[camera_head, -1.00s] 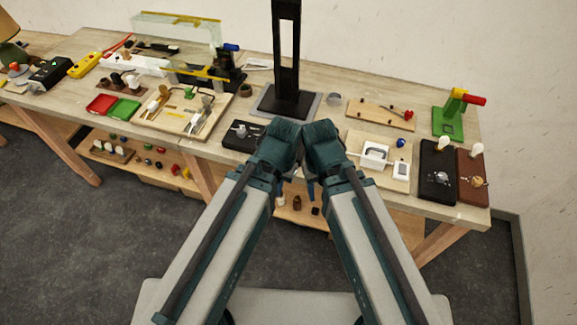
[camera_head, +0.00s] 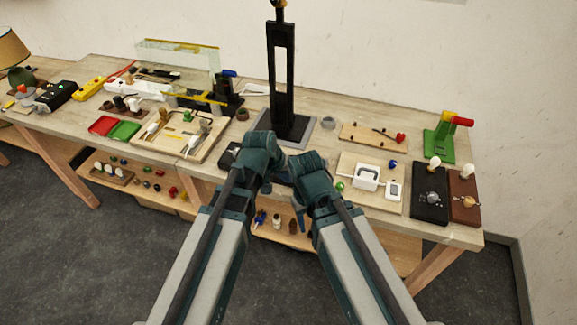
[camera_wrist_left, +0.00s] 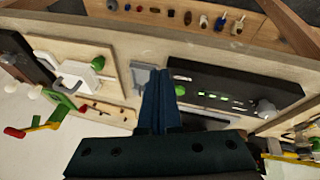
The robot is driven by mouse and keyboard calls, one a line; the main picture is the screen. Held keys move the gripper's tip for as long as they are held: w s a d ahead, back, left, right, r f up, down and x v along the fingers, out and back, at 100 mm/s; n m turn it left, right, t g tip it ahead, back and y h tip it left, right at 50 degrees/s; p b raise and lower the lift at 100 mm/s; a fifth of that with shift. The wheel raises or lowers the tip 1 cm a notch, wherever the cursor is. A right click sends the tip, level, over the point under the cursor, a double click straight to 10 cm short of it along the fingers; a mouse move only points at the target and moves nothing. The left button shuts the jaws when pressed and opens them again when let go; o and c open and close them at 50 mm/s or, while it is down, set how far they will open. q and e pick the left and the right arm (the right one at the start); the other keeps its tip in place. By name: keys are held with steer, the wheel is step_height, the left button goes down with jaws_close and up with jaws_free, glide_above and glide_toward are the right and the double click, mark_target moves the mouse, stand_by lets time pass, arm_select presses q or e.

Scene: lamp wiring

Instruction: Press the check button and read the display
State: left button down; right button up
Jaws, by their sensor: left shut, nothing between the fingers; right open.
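A black box (camera_wrist_left: 225,88) in the left wrist view carries a round green button (camera_wrist_left: 180,90), a row of small lit green marks (camera_wrist_left: 213,96) like a display, and a grey knob (camera_wrist_left: 265,107). The marks are too small to read. In the head view only part of the black box (camera_head: 228,156) shows behind my left arm. My left gripper (camera_wrist_left: 158,80) is shut and empty, its fingertips close beside the green button in the picture; contact cannot be told. My right gripper (camera_head: 300,217) is open, low at the table's front edge, mostly hidden by its arm.
A wooden board with a white handled device (camera_head: 367,177) and small white meter (camera_head: 394,190) lies to the right, beside black (camera_head: 430,196) and brown (camera_head: 464,197) bulb panels. A tall black stand (camera_head: 281,80) rises behind. Red (camera_head: 103,126) and green (camera_head: 125,130) trays lie left.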

arm_select(q)
steer(key=w+r+n+t+h, duration=0.2)
steer(key=w+r+n+t, duration=0.1)
steer(key=w, duration=0.8)
steer(key=shift+w+r+t, duration=0.3)
steer(key=shift+r+t, duration=0.2)
steer(key=shift+r, duration=0.2)
steer(key=shift+f, duration=0.15)
step_height(320, 180, down, 9)
steer(key=b, duration=0.9)
stand_by(0.6)
steer(key=shift+f+b, duration=0.25)
steer(key=shift+b, duration=0.25)
